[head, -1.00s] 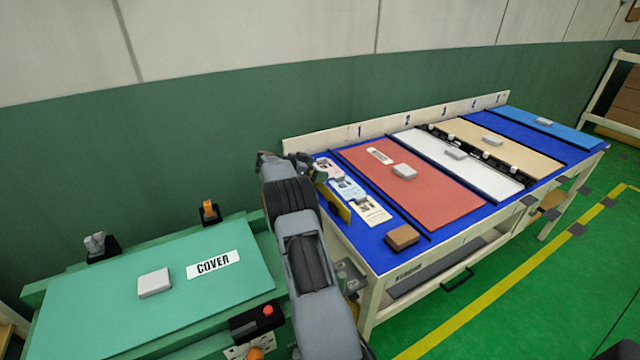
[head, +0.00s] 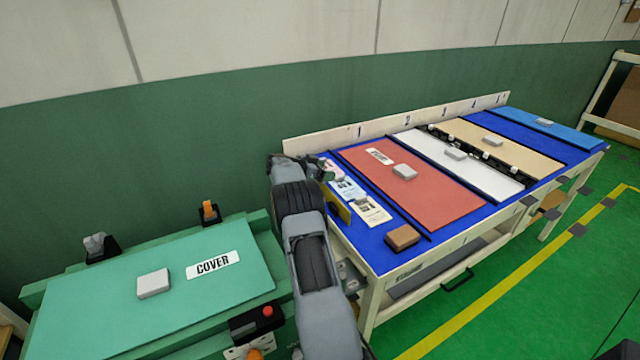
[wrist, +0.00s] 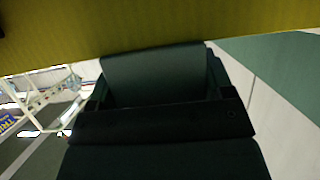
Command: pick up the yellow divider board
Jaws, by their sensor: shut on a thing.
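The yellow divider board (wrist: 165,25) fills the top of the wrist view, close to the camera. My gripper (wrist: 158,72) shows below it as dark jaws and is shut on the board; the exact contact is hard to make out. In the head view, only a small yellow part of the board (head: 342,211) shows to the right of my arm, near the left end of the blue-topped table. My arm hides the rest of the board and most of the gripper there.
The blue-topped table (head: 372,240) holds a red panel (head: 425,195), a white panel (head: 450,158), a tan panel (head: 525,155), a blue panel (head: 550,128), printed cards (head: 370,212) and a brown block (head: 402,237). A green cover (head: 100,310) lies at the left.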

